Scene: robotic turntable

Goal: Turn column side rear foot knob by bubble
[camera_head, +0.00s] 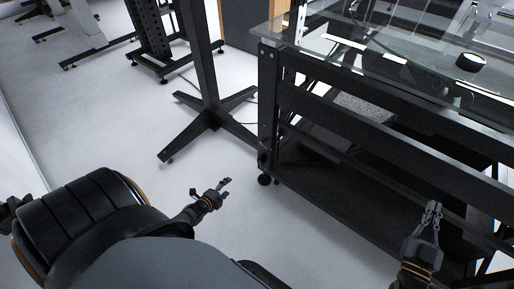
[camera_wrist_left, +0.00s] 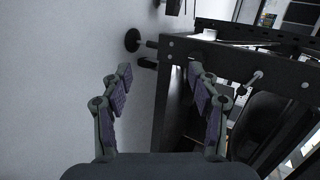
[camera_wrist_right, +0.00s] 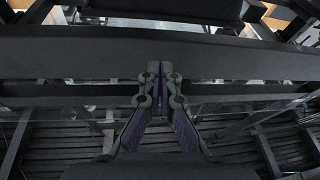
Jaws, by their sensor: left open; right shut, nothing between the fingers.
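The black table frame (camera_head: 267,95) stands right of centre in the head view. A dark foot (camera_head: 265,179) sits at the bottom of its near left leg. The left wrist view shows a round black foot pad (camera_wrist_left: 132,40) on a short stem, with a small dark knob-like part (camera_wrist_left: 147,63) beside it. My left gripper (camera_head: 225,186) is open and empty, left of that foot and apart from it. My right gripper (camera_head: 433,208) is shut and empty in front of the frame's long side. No bubble reading can be made out.
The glass top (camera_head: 340,50) carries a round black item (camera_head: 470,62). A lower dark shelf (camera_head: 330,190) and crossbars (camera_wrist_right: 80,55) lie near my right gripper. A black column with a splayed base (camera_head: 210,118) stands behind. White floor (camera_head: 120,130) is clear around my left gripper.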

